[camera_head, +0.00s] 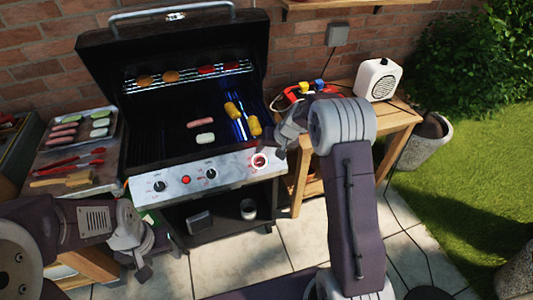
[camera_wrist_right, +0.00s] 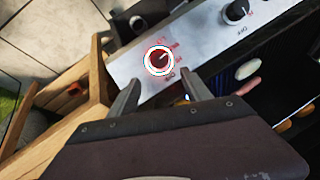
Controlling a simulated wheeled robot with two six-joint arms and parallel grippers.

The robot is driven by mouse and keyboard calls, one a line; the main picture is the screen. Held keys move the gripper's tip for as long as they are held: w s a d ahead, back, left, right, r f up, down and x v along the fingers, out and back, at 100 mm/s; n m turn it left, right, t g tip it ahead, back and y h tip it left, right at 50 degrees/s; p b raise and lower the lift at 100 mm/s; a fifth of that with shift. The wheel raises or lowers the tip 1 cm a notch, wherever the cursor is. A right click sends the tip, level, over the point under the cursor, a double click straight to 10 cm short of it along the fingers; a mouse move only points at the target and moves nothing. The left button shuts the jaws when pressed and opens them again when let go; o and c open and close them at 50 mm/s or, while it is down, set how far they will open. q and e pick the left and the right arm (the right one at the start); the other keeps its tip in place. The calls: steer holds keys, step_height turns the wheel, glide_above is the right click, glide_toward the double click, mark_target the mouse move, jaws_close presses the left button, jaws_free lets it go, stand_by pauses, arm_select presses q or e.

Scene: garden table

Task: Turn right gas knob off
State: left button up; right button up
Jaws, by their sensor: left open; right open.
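The right gas knob (camera_head: 259,161) is at the right end of the grill's silver front panel (camera_head: 228,174), ringed in red and white. In the right wrist view the knob (camera_wrist_right: 159,60) is dark red with a light pointer mark, inside that ring. My right gripper (camera_head: 280,147) is just right of the knob in the head view. In the wrist view its two fingers (camera_wrist_right: 157,92) are apart, on either side below the knob, with nothing between them; I cannot tell if they touch the panel. My left gripper (camera_head: 143,262) is open and empty, low at the left, away from the grill panel.
The panel also has a left knob (camera_head: 159,186), a middle knob (camera_head: 211,174) and a red button (camera_head: 186,180). Food lies on the grill under the open lid (camera_head: 170,45). A wooden table (camera_head: 395,115) stands right, a side shelf with a food tray (camera_head: 60,146) left.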

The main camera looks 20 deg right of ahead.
mark_target(261, 161)
steer(key=x, duration=0.3)
steer(key=s+x, duration=0.1)
steer(key=x, duration=0.3)
steer(key=shift+a+f, duration=0.15)
steer(key=shift+f, duration=0.1)
steer(key=shift+w+a+f+p, duration=0.1)
steer(key=shift+a+f+p, duration=0.2)
steer(key=shift+f, duration=0.1)
arm_select(q)
steer(key=shift+s+a+r, duration=0.3)
steer(key=shift+s+r, duration=0.1)
steer(key=shift+s, duration=0.3)
arm_select(e)
steer(key=shift+w+d+f, duration=0.1)
steer(key=shift+f, duration=0.05)
